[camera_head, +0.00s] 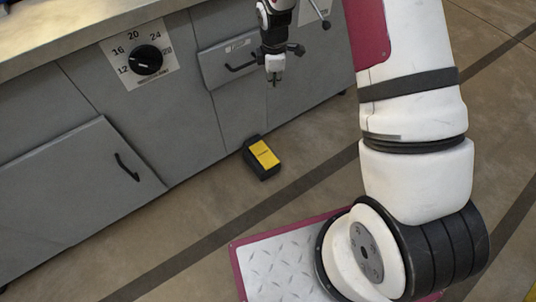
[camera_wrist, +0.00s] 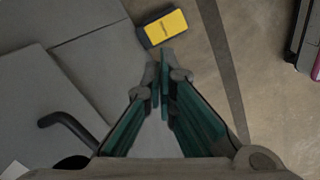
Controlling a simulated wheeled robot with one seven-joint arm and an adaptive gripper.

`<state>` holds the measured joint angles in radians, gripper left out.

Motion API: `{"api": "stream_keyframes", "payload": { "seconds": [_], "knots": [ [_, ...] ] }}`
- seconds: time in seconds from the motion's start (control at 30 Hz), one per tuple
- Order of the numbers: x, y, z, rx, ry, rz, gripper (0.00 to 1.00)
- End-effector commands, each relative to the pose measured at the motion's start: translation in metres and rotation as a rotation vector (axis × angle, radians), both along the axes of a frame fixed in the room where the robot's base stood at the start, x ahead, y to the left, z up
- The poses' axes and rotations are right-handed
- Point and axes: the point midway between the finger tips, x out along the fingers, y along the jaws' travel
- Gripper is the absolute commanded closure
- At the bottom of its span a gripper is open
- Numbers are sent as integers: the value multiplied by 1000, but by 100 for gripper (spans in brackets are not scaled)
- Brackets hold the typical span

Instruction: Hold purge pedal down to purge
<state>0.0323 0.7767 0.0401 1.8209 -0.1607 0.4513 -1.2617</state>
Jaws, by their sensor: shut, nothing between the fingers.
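The purge pedal (camera_head: 263,157) is a small black box with a yellow top on the floor, close against the front of the grey cabinet. It also shows in the wrist view (camera_wrist: 164,27) at the top, just beyond my fingertips. Some small lettering on its yellow top is too small to read. My gripper (camera_head: 274,82) points down in front of the cabinet, above the floor and apart from the pedal. In the wrist view its fingers (camera_wrist: 161,85) are together with nothing between them.
The grey cabinet (camera_head: 180,120) has a door with a black handle (camera_head: 127,167), a drawer (camera_head: 235,62) with another handle, and a dial (camera_head: 148,59) with numbers around it. Bare floor (camera_head: 215,205) with dark stripes lies around the pedal.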

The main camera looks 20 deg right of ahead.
Motion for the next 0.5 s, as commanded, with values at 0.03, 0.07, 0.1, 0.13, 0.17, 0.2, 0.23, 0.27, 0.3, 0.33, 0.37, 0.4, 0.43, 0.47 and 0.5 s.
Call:
{"api": "stream_keyframes", "payload": {
  "seconds": [0.03, 0.07, 0.1, 0.13, 0.17, 0.2, 0.23, 0.27, 0.3, 0.33, 0.37, 0.4, 0.43, 0.47, 0.5],
  "knots": [
    [4, 1, -46, 0, 23, 49, 100],
    [6, 1, -67, 0, 31, 83, 100],
    [8, 2, -95, 0, 40, 128, 100],
    [8, 3, -117, 0, 48, 162, 100],
    [8, 4, -138, 1, 55, 195, 100],
    [8, 5, -164, 2, 62, 237, 100],
    [7, 5, -183, 3, 70, 267, 100],
    [5, 6, -201, 4, 75, 296, 100],
    [3, 7, -224, 7, 83, 331, 100],
    [1, 8, -239, 8, 87, 354, 100],
    [-1, 8, -253, 10, 90, 376, 100],
    [-4, 9, -269, 12, 94, 403, 100],
    [-5, 10, -280, 13, 98, 421, 100],
    [-7, 10, -289, 14, 100, 436, 100],
    [-9, 10, -298, 16, 101, 453, 100]
  ]
}}
